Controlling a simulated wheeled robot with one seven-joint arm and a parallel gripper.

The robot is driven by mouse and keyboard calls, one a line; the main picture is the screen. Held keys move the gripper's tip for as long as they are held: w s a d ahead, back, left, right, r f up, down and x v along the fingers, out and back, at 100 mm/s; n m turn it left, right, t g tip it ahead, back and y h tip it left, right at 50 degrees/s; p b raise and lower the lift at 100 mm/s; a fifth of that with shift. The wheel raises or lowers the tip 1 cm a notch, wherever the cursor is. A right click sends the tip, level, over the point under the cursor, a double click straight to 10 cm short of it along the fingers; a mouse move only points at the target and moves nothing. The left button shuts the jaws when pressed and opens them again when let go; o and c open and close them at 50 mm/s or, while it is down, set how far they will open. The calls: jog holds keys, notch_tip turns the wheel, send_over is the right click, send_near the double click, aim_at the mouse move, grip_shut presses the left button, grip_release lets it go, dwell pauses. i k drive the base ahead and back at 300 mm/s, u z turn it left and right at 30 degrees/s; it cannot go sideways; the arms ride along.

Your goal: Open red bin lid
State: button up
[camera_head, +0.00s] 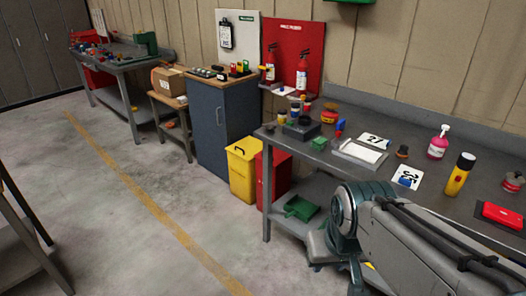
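The red bin (279,178) stands on the floor to the right of a yellow bin (242,172), between the blue cabinet and the near workbench. The bench's front leg and corner stand close to it and cover part of it. Its top is small in the view and I cannot make out the lid's position clearly. The yellow bin has a dark mark on its top and a label on its front. My arm reaches in from the lower right, in front of the bench. My gripper is not in view.
The near workbench (450,206) carries bottles, cards, a yellow torch (459,175) and a red case (502,216). A green tray (301,208) lies on its lower shelf. The blue cabinet (212,132) stands behind the bins. The floor to their left is clear.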

aim_at(279, 156)
jog(key=u, duration=0.6)
jog(key=i, duration=0.85)
jog(key=u, duration=0.55)
jog(key=i, duration=1.4)
jog(key=z, duration=1.25)
jog(key=i, duration=1.15)
jog(key=z, duration=0.3)
